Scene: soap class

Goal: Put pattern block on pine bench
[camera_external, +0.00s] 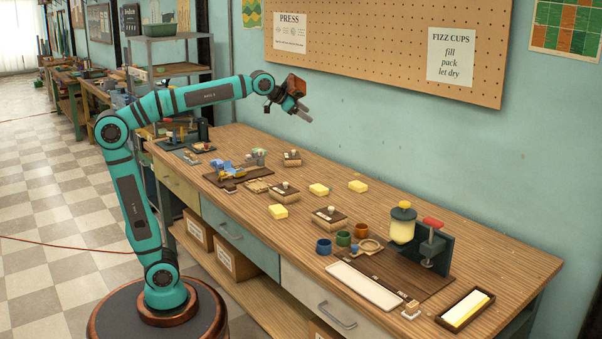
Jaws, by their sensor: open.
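The pine bench (480,252) is the long wood-topped workbench with drawers along the wall. I cannot tell for sure which thing is the pattern block. All three rest on the bench top. My gripper (303,112) is open and looks empty, raised well above the far part of the bench, apart from everything on it.
Yellow soap bars (278,211) lie loose on the bench. A dark tray (466,309) stands at the near end. Bare wood lies along the wall.

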